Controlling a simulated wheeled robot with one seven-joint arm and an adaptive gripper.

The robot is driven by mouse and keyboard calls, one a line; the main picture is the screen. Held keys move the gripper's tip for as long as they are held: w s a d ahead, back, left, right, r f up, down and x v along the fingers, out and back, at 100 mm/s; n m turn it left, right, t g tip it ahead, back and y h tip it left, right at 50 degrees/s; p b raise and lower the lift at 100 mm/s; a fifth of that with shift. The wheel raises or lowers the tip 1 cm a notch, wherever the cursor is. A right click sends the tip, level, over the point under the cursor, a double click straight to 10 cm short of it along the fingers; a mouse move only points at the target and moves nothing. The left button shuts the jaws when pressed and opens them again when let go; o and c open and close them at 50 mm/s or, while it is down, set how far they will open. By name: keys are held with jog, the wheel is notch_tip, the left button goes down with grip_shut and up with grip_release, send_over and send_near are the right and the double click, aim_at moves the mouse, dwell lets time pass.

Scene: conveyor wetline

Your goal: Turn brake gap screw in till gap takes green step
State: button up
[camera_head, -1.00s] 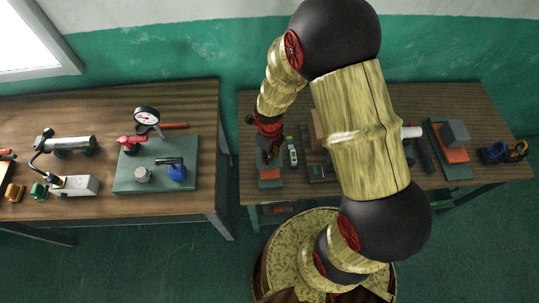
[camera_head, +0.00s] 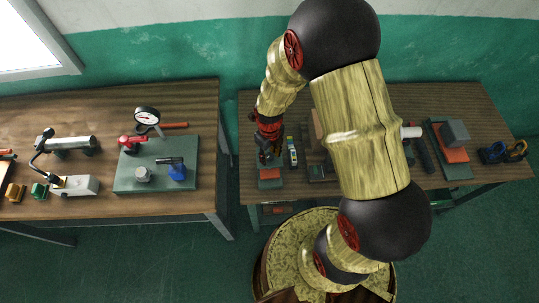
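My gripper (camera_head: 269,148) points down at the left part of the right bench, over a small green-based fixture (camera_head: 270,184) with a red-orange block. Its dark fingers are small and overlap the fixture's upper part. I cannot tell whether they are open or touch anything. The brake gap screw and the gap cannot be made out; the gripper may hide them. A narrow upright-lying piece with white, yellow and green-blue marks (camera_head: 293,152) lies just right of the gripper. I cannot tell whether it is the gauge with the green step.
My arm covers the middle of the right bench (camera_head: 480,105). The left bench (camera_head: 105,100) bears a dial gauge (camera_head: 146,115) and a green plate (camera_head: 128,181). A floor gap separates the benches.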

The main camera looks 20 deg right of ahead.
jog(key=shift+r+p, duration=2.15)
jog(key=shift+r, duration=0.9)
